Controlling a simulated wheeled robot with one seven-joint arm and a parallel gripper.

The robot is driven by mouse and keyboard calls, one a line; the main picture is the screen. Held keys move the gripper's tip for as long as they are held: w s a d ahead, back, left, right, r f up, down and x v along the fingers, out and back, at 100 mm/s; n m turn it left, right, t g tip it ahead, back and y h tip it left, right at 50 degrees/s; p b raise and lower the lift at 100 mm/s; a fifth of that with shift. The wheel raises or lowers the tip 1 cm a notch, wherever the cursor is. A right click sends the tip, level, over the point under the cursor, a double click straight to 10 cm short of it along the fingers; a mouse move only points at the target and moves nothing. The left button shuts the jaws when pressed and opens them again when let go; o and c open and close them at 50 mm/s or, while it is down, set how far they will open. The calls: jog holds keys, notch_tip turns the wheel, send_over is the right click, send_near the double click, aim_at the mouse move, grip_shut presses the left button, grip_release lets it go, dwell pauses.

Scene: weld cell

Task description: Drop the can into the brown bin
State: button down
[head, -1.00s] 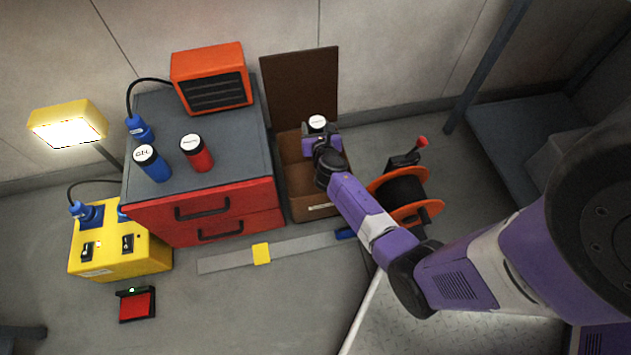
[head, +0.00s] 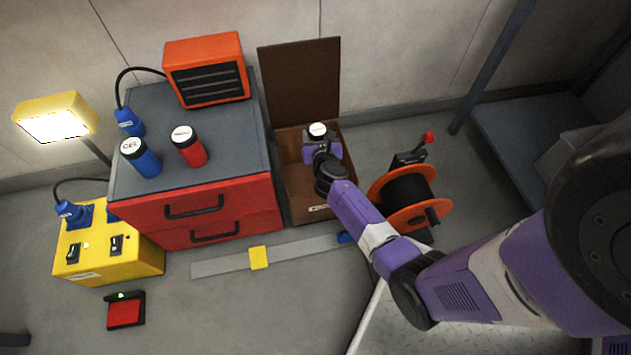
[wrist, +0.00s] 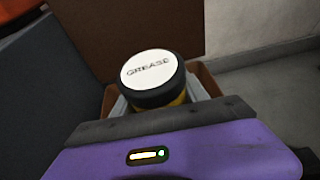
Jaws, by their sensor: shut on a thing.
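A can with a white top marked GREASE (wrist: 150,70) and a dark rim is held in my gripper (wrist: 160,115); a little yellow shows on its side. In the head view the can's white top (head: 317,130) shows just beyond my gripper (head: 321,150). The brown bin (head: 298,208) stands right of the red cabinet with its lid (head: 300,82) up against the wall. The can and gripper are over the bin's opening in the head view. Bin walls (wrist: 206,78) show around the can in the wrist view. The can's lower part is hidden.
A red cabinet (head: 215,215) with a blue can (head: 141,158), a red can (head: 189,147) and an orange heater (head: 206,69) on its top stands left of the bin. An orange cable reel (head: 410,195) stands on the right. A yellow power box (head: 108,258) is at left.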

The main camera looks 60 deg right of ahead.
jog(key=c, duration=0.5)
grip_release()
jog(key=p+v, duration=0.3)
jog(key=v, duration=0.4)
jog(key=shift+s+a+r, duration=0.2)
jog(key=shift+a, duration=0.1)
